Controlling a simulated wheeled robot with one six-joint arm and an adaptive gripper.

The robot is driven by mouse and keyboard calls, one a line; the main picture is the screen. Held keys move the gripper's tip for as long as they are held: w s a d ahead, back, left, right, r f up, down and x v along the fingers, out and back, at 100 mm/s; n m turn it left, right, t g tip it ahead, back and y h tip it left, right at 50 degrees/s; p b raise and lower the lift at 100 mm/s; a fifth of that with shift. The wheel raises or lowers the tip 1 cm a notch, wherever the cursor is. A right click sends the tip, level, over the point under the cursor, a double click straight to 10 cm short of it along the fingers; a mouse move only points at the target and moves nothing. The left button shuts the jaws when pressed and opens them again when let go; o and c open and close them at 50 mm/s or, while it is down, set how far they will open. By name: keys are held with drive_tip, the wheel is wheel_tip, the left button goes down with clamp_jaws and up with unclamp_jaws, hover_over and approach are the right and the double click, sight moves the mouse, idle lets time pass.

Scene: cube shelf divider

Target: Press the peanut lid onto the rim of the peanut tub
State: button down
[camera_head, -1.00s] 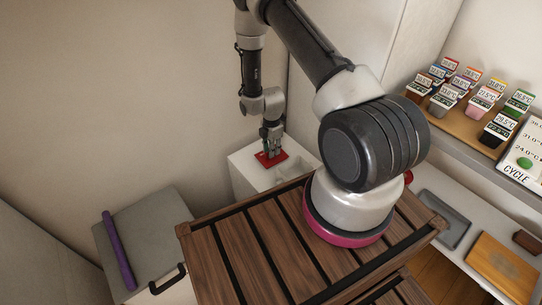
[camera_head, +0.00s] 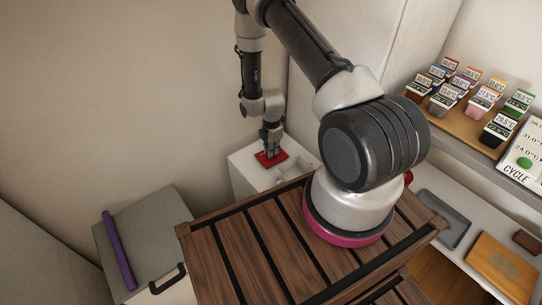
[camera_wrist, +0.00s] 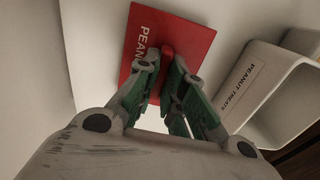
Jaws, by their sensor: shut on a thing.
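The peanut lid (camera_wrist: 188,48) is a flat red plate with white "PEANUT" lettering and a raised red grip bar; it also shows in the head view (camera_head: 279,160). My gripper (camera_wrist: 167,66) is shut on that bar. In the head view my gripper (camera_head: 271,148) points down at the lid, over the white stand. The peanut tub (camera_wrist: 279,58) is white, open-topped and labelled "PEANUT TREATS". It is to the right of the lid in the wrist view, and the lid is beside it, not over its opening. I cannot tell whether the lid touches the stand.
The white stand (camera_head: 245,172) is behind my slatted wooden top (camera_head: 240,262). A grey-topped cabinet (camera_head: 160,225) with a purple stick (camera_head: 118,250) is at left. A right-hand shelf holds several small labelled tubs (camera_head: 484,98). A wall rises close behind the stand.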

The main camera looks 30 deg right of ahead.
drive_tip(key=shift+r, duration=0.15)
drive_tip(key=shift+r, duration=4.1)
